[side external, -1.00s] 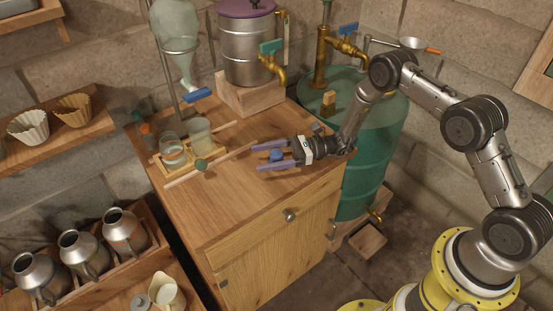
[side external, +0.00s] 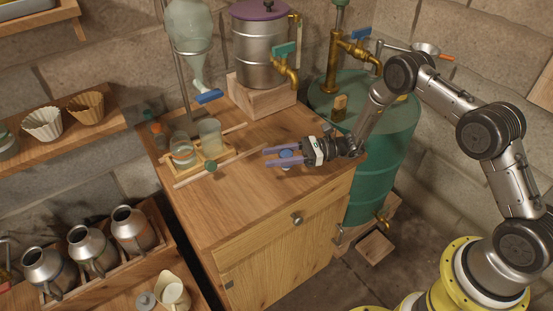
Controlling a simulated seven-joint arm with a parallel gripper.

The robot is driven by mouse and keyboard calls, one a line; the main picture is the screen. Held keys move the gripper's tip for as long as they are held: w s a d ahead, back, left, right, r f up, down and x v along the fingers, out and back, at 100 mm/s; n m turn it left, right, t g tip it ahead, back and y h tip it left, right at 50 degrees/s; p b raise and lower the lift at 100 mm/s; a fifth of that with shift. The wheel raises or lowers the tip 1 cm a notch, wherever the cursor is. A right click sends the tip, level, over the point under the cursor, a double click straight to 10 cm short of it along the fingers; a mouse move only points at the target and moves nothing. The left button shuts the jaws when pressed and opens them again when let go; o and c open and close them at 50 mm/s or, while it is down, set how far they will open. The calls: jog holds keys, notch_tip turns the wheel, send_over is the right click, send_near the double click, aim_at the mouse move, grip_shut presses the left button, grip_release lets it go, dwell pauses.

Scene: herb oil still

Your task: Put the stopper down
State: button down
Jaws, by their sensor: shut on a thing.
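The small blue round stopper (side external: 286,154) is between the two purple fingers of my gripper (side external: 272,156). My gripper is shut on it, and the fingers hide part of its sides. The fingers point left, low over the wooden cabinet top (side external: 240,195). I cannot tell whether the stopper touches the wood.
Left of my gripper, a wooden rod (side external: 238,162) with a green round piece (side external: 211,166) lies by a small rack with glass beakers (side external: 209,136). A steel still (side external: 259,55) stands behind. The front of the cabinet top is clear. A green barrel (side external: 385,130) is at right.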

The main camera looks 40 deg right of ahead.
jog(key=s+d+r, duration=0.4)
jog(key=s+r, duration=0.8)
jog(key=s, duration=0.2)
jog(key=w+d+m+t+h, duration=0.1)
jog(key=w+d+t, duration=0.1)
jog(key=w, duration=0.8)
jog(key=w+a+r+m+t+h, duration=0.1)
jog(key=w+r+m+t+h, duration=0.1)
jog(key=w+r, duration=0.5)
jog(key=w+r+m+t+h, duration=0.15)
jog(key=w+r, duration=0.35)
jog(key=r, duration=0.5)
jog(key=s+a+r, duration=0.1)
jog(key=a+r, duration=0.3)
jog(key=r, duration=0.6)
jog(key=s+a+r, duration=0.1)
jog(key=a+r, duration=0.3)
jog(key=r, duration=0.5)
jog(key=a+r, duration=0.4)
jog(key=r, duration=0.6)
jog(key=shift+y, duration=0.35)
jog(key=shift+w+a+f, duration=1)
jog(key=shift+w+f, duration=1.05)
jog(key=shift+f, duration=0.2)
jog(key=shift+w+a+f, duration=0.95)
jog(key=shift+w+f, duration=1.1)
jog(key=shift+f, duration=0.2)
jog(key=shift+w+a+f, duration=1)
jog(key=shift+w+f, duration=1.05)
jog(key=shift+f, duration=0.2)
